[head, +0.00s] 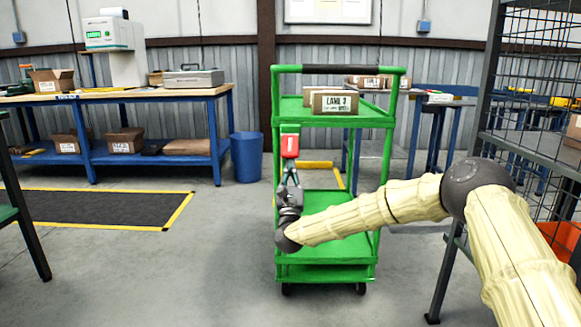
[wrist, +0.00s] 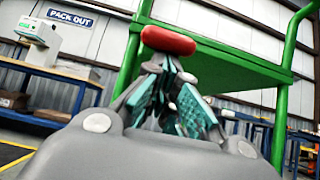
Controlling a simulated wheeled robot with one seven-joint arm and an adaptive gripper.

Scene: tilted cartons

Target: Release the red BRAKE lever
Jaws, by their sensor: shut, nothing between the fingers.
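The red BRAKE lever (head: 290,146) is on the left front post of the green cart (head: 334,120), just below its top shelf. In the wrist view a rounded red end (wrist: 167,40) shows just above my fingertips. My gripper (head: 289,172) is right below the red part, pointing up. In the wrist view its teal-padded fingers (wrist: 172,68) come together at the tips, with nothing seen between them. I cannot tell whether the tips touch the red part. The fingers hide what lies directly behind them.
A carton marked LANE 3 (head: 334,102) sits on the cart's top shelf. A blue bin (head: 247,157) stands left of the cart, near the packing bench (head: 110,95). A wire-mesh rack (head: 535,60) is close on the right.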

